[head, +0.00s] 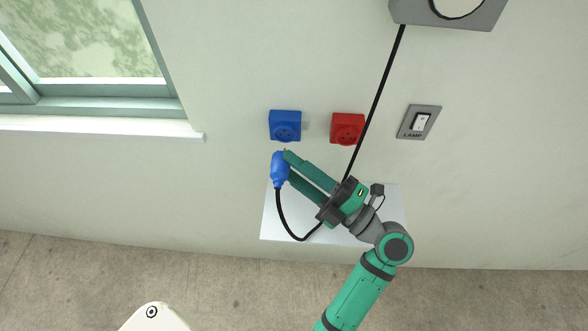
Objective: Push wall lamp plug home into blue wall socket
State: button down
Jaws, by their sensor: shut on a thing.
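The blue plug (280,169) is in my gripper (285,164), which is shut on it in front of the wall. A black cord hangs from the plug's lower end. The blue wall socket (285,126) is on the wall just above the plug in the picture, and a gap shows between them. The plug's pin end points up toward the socket. Part of the plug's right side is hidden by the green fingers. How far the plug stands off the wall, I cannot tell.
A red socket (347,128) is right of the blue one. A lamp switch (419,122) is farther right. A black cable (388,70) runs down from a grey fixture (447,12). A white shelf or panel (278,226) is below. A window sill (100,126) is at left.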

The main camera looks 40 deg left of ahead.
aim_at(283, 134)
jog(key=shift+w+a, duration=0.45)
jog(key=shift+w, duration=0.25)
jog(key=shift+w+a, duration=0.4)
jog(key=shift+w, duration=0.3)
jog(key=shift+w+a, duration=0.45)
jog(key=shift+w, duration=0.25)
jog(key=shift+w+a+r, duration=0.15)
jog(key=shift+w+a, duration=0.35)
jog(key=shift+w, duration=0.35)
dwell(1.1)
jog(key=c, duration=1.3)
grip_release()
jog(key=shift+o, duration=0.2)
jog(key=shift+d+f, duration=0.25)
jog(key=shift+d, duration=0.1)
jog(key=v, duration=1)
jog(key=shift+s+d+r+g, duration=0.2)
jog(key=shift+d+r+g, duration=0.1)
jog(key=shift+d, duration=0.1)
